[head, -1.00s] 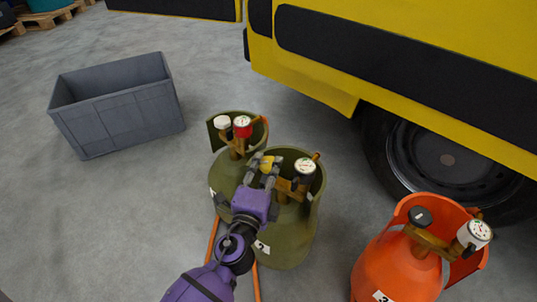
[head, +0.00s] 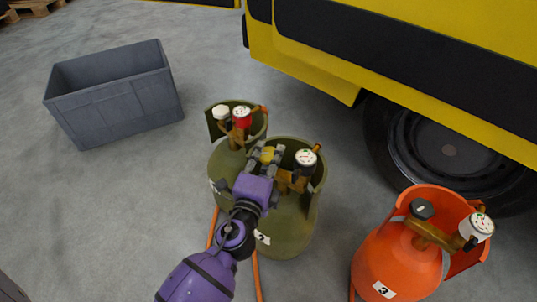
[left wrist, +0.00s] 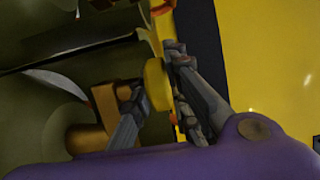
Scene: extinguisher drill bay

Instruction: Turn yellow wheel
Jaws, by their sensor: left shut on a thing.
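The yellow wheel (head: 267,155) is a small valve handwheel on the middle, olive-green cylinder (head: 285,228), which bears a label that looks like a 2. My left gripper (head: 266,154) is at the wheel with its fingers on either side. In the left wrist view the yellow wheel (left wrist: 157,84) sits between the two grey fingertips (left wrist: 160,82), edge-on, beside a brass valve body (left wrist: 98,120). The left gripper is shut on it. The fingers partly hide the wheel. My right gripper is not in view.
Another olive cylinder (head: 222,165) with a red-rimmed gauge stands just behind left. An orange cylinder (head: 400,262) labelled 3 stands at right. A grey crate (head: 118,108) is at left, and a yellow vehicle (head: 400,75) at back right.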

